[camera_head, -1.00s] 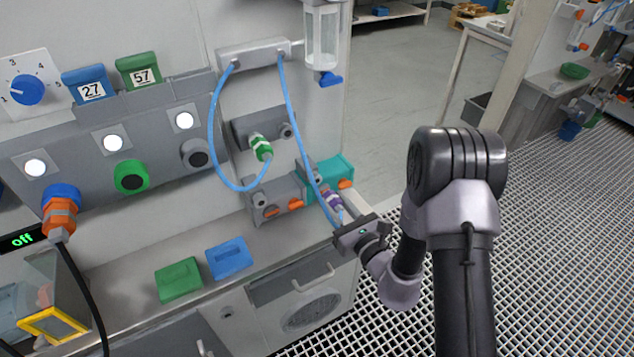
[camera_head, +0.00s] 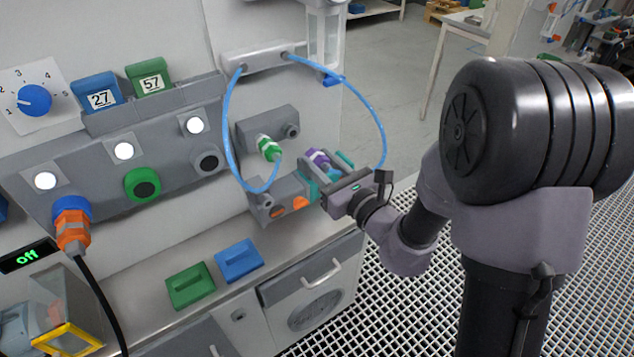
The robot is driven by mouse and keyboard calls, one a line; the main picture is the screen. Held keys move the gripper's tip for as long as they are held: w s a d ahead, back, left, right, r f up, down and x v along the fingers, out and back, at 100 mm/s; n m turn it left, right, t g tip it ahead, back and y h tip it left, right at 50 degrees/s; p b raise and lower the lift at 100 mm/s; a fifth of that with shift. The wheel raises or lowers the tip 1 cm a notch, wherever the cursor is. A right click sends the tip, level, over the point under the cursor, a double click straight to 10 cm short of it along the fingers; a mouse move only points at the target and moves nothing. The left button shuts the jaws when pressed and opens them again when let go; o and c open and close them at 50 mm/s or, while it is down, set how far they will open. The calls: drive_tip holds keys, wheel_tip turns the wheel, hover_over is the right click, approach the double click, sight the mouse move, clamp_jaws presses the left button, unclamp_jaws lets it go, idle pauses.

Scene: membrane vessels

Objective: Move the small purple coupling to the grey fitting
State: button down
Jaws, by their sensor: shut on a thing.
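My gripper (camera_head: 318,172) is shut on the small purple coupling (camera_head: 317,157), whose tip shows above the jaws. A blue hose (camera_head: 372,112) loops from the grey manifold (camera_head: 255,57) down behind my gripper. A grey fitting (camera_head: 292,131) sits on the right of the upper grey wall block, up and left of the coupling and apart from it. Another grey fitting (camera_head: 265,202) is on the lower grey block. My gripper partly hides the lower blocks.
A green coupling (camera_head: 268,148) with its own blue hose is on the upper block's left. Green (camera_head: 190,287) and blue (camera_head: 239,261) lids lie on the bench.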

sight(310, 149)
drive_tip(key=shift+s+a+r, duration=0.15)
drive_tip(key=shift+r, duration=0.25)
drive_tip(key=shift+s+a+r, duration=0.1)
drive_tip(key=shift+s+r, duration=0.05)
drive_tip(key=shift+r, duration=0.2)
drive_tip(key=shift+w+d, duration=0.1)
drive_tip(key=shift+d, duration=0.05)
drive_tip(key=shift+w, duration=0.1)
drive_tip(key=shift+p+x, duration=0.8)
drive_tip(key=shift+x, duration=2.05)
drive_tip(key=shift+w+a, duration=0.35)
drive_tip(key=shift+w, duration=0.05)
drive_tip(key=c, duration=0.9)
unclamp_jaws()
